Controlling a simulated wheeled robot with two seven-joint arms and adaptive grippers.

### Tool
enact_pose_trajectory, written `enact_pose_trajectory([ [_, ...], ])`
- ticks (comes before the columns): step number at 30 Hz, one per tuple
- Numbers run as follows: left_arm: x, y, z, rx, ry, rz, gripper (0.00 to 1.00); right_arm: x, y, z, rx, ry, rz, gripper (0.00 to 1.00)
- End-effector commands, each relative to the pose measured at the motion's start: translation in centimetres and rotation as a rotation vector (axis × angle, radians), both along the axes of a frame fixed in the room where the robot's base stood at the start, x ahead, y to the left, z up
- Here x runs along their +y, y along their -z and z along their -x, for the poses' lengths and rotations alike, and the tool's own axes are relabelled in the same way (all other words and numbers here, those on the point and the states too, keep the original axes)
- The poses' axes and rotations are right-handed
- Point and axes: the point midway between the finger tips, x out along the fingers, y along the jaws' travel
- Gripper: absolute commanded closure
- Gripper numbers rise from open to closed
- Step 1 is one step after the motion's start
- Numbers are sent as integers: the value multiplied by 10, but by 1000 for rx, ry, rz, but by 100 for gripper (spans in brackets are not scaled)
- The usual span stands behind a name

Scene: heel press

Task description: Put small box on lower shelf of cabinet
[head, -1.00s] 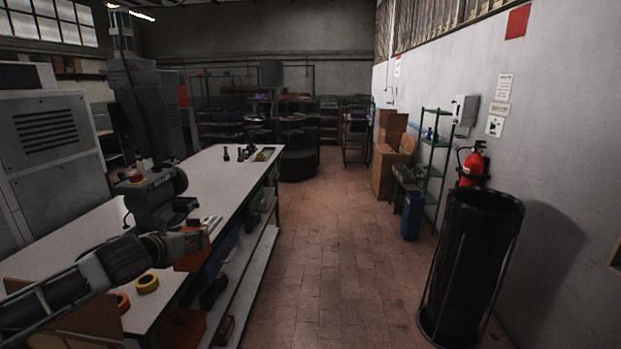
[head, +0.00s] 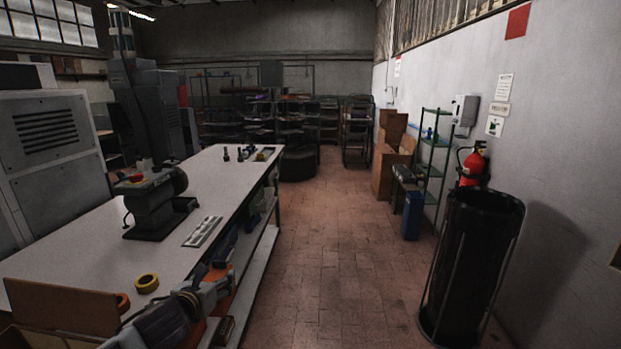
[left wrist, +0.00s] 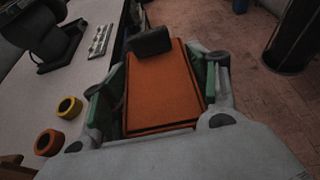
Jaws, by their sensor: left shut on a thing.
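A small orange-brown box (left wrist: 165,90) is between the green-padded fingers of my left gripper (left wrist: 160,82), which is shut on it. In the head view the left gripper (head: 212,288) is at the bench's open right side, with the box (head: 217,274) partly hidden by it and dark around its edges. The white-topped bench has shelves on this side, and its lower shelf (head: 256,268) shows as a pale board. I cannot tell whether the box touches a shelf. A dark item lies across the box's far end in the wrist view. My right gripper is not in view.
On the bench top (head: 110,240) are a grey machine (head: 155,205), a metal strip tray (head: 203,231) and a yellow tape roll (head: 147,283). A dark bin (head: 472,265) stands at the right. The tiled floor (head: 320,250) between is clear.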

Motion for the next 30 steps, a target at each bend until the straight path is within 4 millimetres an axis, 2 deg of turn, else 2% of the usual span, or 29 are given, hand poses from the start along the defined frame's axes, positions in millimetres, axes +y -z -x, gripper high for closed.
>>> enact_pose_trajectory([
  [17,-17,76,39,3,-33,2,64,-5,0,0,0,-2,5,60],
  [30,-29,136,78,4,-52,1,64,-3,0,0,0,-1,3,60],
])
